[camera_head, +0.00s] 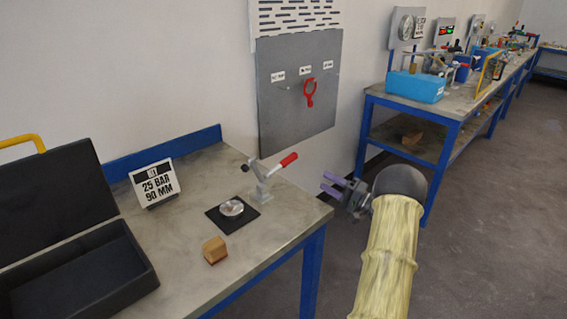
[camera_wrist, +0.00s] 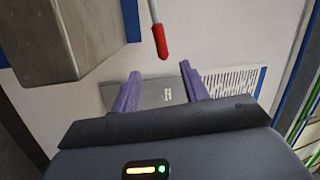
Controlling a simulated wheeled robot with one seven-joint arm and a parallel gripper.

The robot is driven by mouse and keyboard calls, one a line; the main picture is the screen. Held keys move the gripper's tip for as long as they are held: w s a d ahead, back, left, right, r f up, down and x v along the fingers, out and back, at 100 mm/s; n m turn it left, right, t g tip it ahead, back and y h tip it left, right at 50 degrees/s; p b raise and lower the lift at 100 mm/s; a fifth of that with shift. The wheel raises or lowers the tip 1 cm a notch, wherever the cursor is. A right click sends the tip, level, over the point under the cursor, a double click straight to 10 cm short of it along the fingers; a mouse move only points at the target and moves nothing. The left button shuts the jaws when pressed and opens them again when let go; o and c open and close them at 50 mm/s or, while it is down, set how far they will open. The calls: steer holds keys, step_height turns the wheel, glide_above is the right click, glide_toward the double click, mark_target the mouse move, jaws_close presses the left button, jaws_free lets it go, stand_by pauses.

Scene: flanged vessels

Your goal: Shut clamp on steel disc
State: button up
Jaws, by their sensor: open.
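A toggle clamp (camera_head: 262,180) with a red handle (camera_head: 289,160) stands at the right back of the near table. Its handle slants up to the right, and its arm reaches up to the left, off the disc. The round steel disc (camera_head: 231,208) lies on a black square pad (camera_head: 218,220) in front of the clamp. My gripper (camera_head: 328,184) is open and empty, in the air to the right of the clamp and apart from it. In the wrist view, the purple fingers (camera_wrist: 161,92) are spread and the red handle (camera_wrist: 160,41) shows beyond them.
A small wooden block (camera_head: 214,250) sits near the table's front edge. A sign (camera_head: 155,184) reading 25 BAR 90 MM and an open black case (camera_head: 80,270) are at the left. A grey wall panel (camera_head: 300,110) holds a red ring tool (camera_head: 310,92). A second blue-legged bench (camera_head: 440,108) stands behind right.

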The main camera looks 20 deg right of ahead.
mark_target(283, 164)
steer(key=shift+w, duration=0.15)
steer(key=x, duration=1.7)
steer(key=shift+w+a, duration=0.1)
steer(key=shift+a, duration=0.05)
jaws_close()
